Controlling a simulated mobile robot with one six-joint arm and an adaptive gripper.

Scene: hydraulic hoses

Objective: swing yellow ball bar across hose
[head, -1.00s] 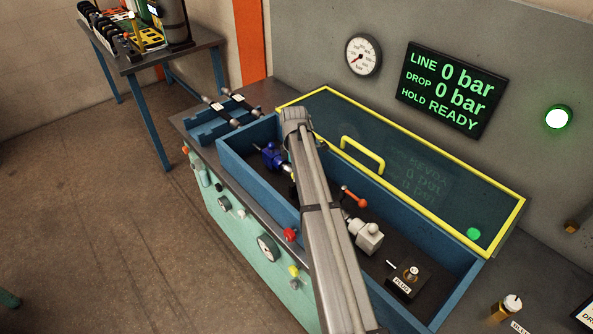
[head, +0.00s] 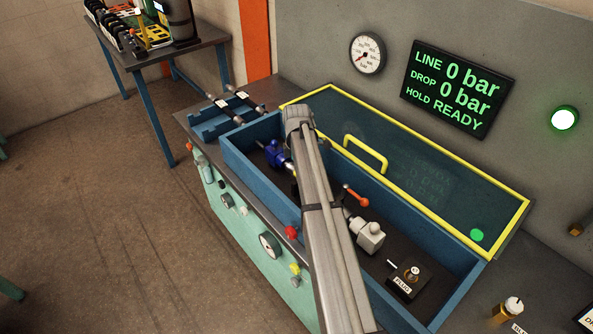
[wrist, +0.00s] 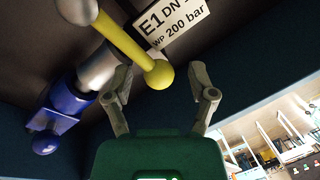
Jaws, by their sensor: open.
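In the wrist view, a yellow bar (wrist: 122,42) with a ball end (wrist: 159,75) runs down from a pale round part (wrist: 78,10) at upper left. My gripper (wrist: 160,70) is open, with its two fingers apart on either side of the ball; I see no finger touching it. A grey cylinder (wrist: 98,68) joined to a blue fitting (wrist: 60,110) lies left of the fingers. A white label (wrist: 178,22) reading E1 DN, WP 200 bar is behind the bar. In the head view, my arm hides the bar and gripper. I cannot make out the hose clearly.
The head view shows the blue trough (head: 262,188), its yellow-framed lid (head: 440,165) raised at the back, an orange-handled lever (head: 355,195), a white valve body (head: 369,238) and a PLUG block (head: 409,280). The display (head: 457,88) reads 0 bar, HOLD READY.

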